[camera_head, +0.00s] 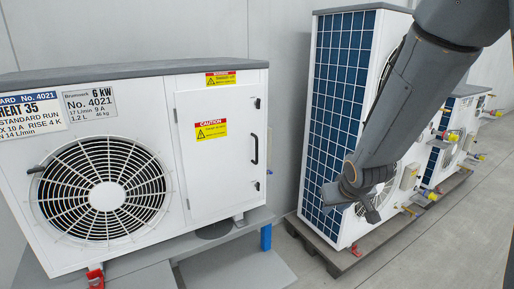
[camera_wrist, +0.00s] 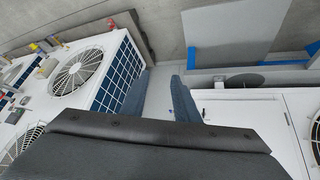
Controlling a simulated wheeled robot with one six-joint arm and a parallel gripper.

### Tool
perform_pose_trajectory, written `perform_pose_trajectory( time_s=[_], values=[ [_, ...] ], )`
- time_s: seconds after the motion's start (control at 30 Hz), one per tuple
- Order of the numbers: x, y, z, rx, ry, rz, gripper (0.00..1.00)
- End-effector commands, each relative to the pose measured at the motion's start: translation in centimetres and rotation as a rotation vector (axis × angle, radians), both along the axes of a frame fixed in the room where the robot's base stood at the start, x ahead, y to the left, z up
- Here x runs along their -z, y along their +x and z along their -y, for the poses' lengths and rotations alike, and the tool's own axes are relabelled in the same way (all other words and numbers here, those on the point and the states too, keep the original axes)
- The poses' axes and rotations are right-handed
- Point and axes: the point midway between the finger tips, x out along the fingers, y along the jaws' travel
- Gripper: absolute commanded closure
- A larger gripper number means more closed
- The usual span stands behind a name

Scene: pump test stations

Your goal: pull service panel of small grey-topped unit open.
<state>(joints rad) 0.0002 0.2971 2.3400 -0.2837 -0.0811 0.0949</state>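The small white unit with a grey top (camera_head: 120,75) stands at the left in the head view. Its service panel (camera_head: 215,165) is on the right of its front, flush with the casing and shut, with a black upright handle (camera_head: 255,149) near its right edge. My gripper (camera_head: 352,205) hangs to the right of this unit, in front of the tall unit, well apart from the handle. Its two fingers (camera_wrist: 159,92) are spread with nothing between them.
A tall white unit (camera_head: 340,80) with a blue grid side stands to the right on a pallet. More units (camera_head: 460,110) with pipe fittings stand behind it. A grey bench (camera_head: 262,218) with a blue leg carries the small unit. Grey floor (camera_head: 430,245) is clear at lower right.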

Motion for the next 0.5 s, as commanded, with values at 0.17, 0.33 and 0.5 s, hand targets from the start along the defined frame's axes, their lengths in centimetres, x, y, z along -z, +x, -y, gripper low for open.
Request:
perform_pose_trajectory(
  time_s=[0.17, 0.33, 0.5],
  values=[
    [-2.2, 9.4, -4.1, -0.169, 0.077, 0.294, 0.72],
    [-4.6, 14.6, -9.6, -0.345, 0.219, 0.548, 0.72],
    [-6.6, 15.9, -14.3, -0.501, 0.391, 0.737, 0.72]
  ],
)
